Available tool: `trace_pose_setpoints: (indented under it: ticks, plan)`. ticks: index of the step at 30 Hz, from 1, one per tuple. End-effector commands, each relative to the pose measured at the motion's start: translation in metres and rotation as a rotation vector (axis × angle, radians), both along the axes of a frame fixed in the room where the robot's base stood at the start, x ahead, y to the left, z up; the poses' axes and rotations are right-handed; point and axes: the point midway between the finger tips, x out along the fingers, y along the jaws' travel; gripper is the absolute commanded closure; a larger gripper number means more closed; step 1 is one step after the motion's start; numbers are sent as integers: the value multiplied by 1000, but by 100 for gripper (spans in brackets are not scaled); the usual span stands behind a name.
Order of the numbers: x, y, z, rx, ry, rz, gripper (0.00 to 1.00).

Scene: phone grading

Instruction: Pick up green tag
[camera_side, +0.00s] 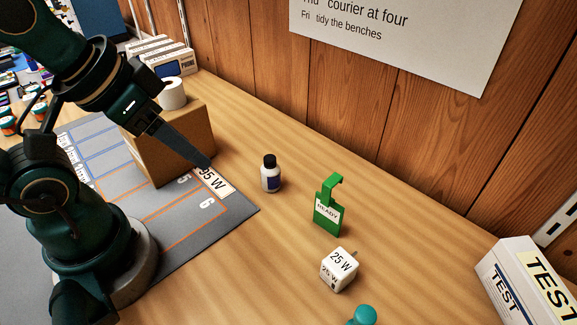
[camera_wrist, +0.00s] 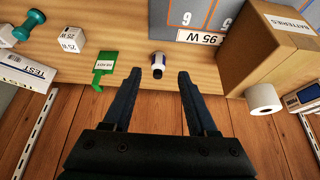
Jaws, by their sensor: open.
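The green tag (camera_side: 328,208) stands upright on the wooden bench in the side view, with a hook at its top and a white label reading READY. It also shows in the wrist view (camera_wrist: 104,71), left of my jaws. My gripper (camera_side: 207,163) is over the front of the cardboard box in the side view, well to the left of the tag. In the wrist view my gripper (camera_wrist: 157,73) has its two fingers spread apart with nothing held between them. A small dark-capped bottle (camera_wrist: 157,65) appears between and beyond the fingertips.
The bottle (camera_side: 270,174) stands left of the tag, and a white 25 W cube charger (camera_side: 340,269) stands in front of it. A cardboard box (camera_side: 182,150) with a white roll (camera_side: 172,94) is on the grey mat (camera_side: 232,218). A TEST box (camera_side: 522,282) is at right.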

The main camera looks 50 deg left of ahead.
Motion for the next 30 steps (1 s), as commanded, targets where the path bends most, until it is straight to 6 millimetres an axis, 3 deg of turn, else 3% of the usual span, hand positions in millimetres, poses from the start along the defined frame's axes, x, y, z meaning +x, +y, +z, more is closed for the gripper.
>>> trace_pose_setpoints:
  ticks: [5,6,7,17,23,30]
  plan:
    - [0,0,0,0,0,0,42]
    - [0,0,0,0,0,0,26]
    - [0,0,0,0,0,0,25]
    - [-1,-1,0,-12,6,15,25]
    - [-2,-29,8,-210,72,106,25]
    - [10,-81,17,-566,351,301,25]
